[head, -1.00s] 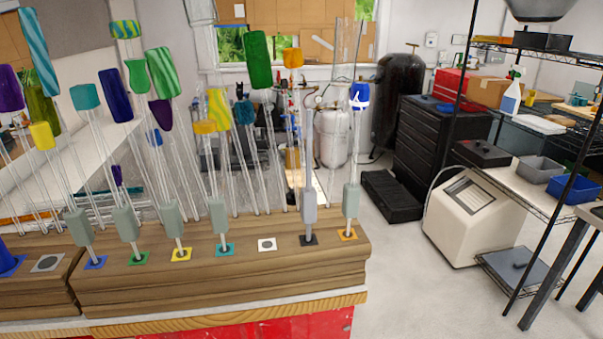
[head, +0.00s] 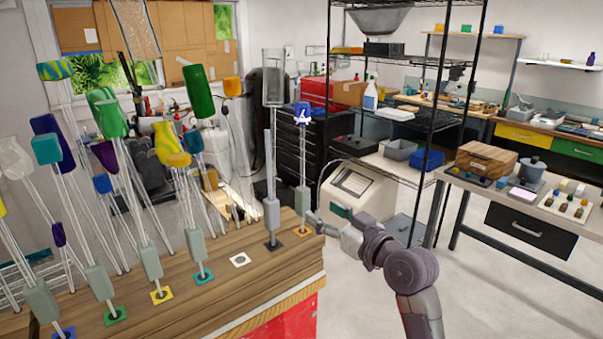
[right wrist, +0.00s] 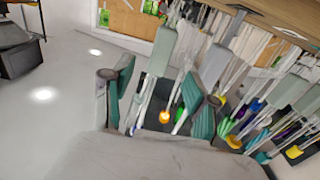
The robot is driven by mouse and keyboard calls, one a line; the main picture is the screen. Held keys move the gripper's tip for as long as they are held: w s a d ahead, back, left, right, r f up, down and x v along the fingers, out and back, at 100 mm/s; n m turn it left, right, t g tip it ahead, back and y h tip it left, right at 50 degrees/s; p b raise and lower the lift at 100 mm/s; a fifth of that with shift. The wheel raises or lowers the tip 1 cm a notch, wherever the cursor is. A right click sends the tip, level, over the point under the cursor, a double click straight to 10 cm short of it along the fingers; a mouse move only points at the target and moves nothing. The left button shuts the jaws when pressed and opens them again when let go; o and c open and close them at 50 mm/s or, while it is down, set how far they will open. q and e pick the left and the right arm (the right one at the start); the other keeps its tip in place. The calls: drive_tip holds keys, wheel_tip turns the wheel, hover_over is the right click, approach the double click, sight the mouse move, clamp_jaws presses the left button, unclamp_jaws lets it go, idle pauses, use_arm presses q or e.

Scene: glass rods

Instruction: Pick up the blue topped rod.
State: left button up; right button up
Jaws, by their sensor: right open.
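The blue topped rod (head: 302,113) stands upright in the head view at the right end of the wooden block (head: 215,278). It has a blue and white top, a clear shaft, a grey-green collar and an orange square at its foot. My right gripper (head: 325,214) is low beside its collar, to the right. In the right wrist view, my right gripper (right wrist: 160,78) is open, with green pads either side of a rod with a grey-green collar (right wrist: 163,48). This seems to be the blue topped rod; its top is hidden there. I cannot tell whether the pads touch it. My left gripper is out of view.
A rod with a grey collar (head: 271,212) and a tall clear top stands close to the left. Several other coloured rods, including a green topped one (head: 198,90), crowd the block further left. A wire shelf (head: 440,120) stands behind my right arm. Open floor lies at right.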

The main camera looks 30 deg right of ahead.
sight(306, 202)
drive_tip(key=shift+w+a+r, duration=0.1)
drive_tip(key=shift+w+a, duration=0.05)
drive_tip(key=shift+w, duration=0.5)
drive_tip(key=shift+w+a+r, duration=0.1)
drive_tip(key=shift+w+a, duration=0.05)
drive_tip(key=shift+w, duration=0.45)
drive_tip(key=shift+w+a+f+p, duration=0.1)
drive_tip(key=shift+w+a+p, duration=0.1)
drive_tip(key=shift+p, duration=0.1)
drive_tip(key=shift+w+p, duration=0.25)
drive_tip(key=shift+p, duration=0.05)
drive_tip(key=w+p, duration=0.2)
drive_tip(key=w, duration=0.2)
drive_tip(key=shift+w+d, duration=0.1)
drive_tip(key=shift+w, duration=0.15)
drive_tip(key=shift+w+f, duration=0.1)
drive_tip(key=shift+w, duration=0.05)
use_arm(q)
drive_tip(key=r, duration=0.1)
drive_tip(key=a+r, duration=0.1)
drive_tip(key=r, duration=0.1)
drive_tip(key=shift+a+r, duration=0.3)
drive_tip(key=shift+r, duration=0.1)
use_arm(e)
drive_tip(key=c, duration=0.5)
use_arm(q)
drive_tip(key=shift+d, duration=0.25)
use_arm(e)
clamp_jaws()
